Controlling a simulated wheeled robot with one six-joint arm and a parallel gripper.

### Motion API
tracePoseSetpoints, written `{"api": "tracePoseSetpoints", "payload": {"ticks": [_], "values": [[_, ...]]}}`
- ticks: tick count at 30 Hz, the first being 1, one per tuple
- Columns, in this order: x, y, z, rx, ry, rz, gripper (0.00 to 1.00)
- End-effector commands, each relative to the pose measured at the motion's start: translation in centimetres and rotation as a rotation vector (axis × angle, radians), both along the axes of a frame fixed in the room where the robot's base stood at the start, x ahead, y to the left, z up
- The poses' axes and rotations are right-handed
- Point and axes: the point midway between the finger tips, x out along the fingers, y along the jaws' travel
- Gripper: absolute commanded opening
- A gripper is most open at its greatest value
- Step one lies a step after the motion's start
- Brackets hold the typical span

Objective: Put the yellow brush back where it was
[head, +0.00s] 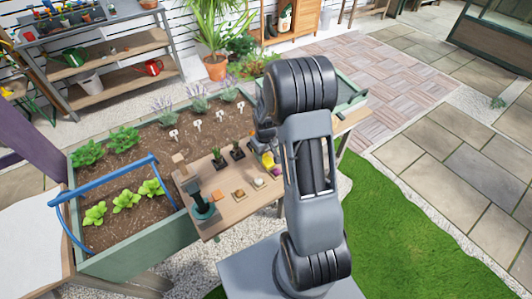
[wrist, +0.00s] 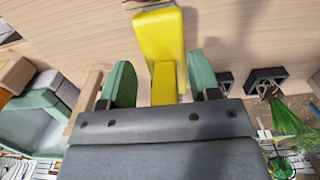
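The yellow brush (wrist: 160,38) is in the wrist view over the pale wooden tabletop (wrist: 60,35), its wide part toward the top and a narrower part toward my gripper. My gripper (wrist: 161,68) has its two green fingers on either side of the narrow part, with a visible gap on each side. I cannot tell whether the brush rests flat on the table. In the head view a bit of the yellow brush (head: 267,160) shows beside my arm at the wooden table (head: 228,219). My arm hides most of my gripper there.
Two small dark pots with plants (head: 219,161) stand on the table left of the brush. A dark upright object on a green base (head: 201,207) stands at the table's left end. Small square pieces (head: 239,194) lie nearer the front edge. A planter bed (head: 150,250) adjoins the table.

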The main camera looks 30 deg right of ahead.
Motion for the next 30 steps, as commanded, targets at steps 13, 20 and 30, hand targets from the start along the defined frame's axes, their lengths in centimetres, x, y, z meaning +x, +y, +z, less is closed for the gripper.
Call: {"api": "tracePoseSetpoints", "payload": {"ticks": [13, 20, 30], "values": [[0.0, 0.0, 1.7, 0.0, 0.001, 0.0, 0.56], [0.1, 0.0, 5.8, -0.001, -0.005, 0.0, 0.56], [0.0, 0.1, 11.4, -0.001, -0.002, 0.0, 0.56]]}}
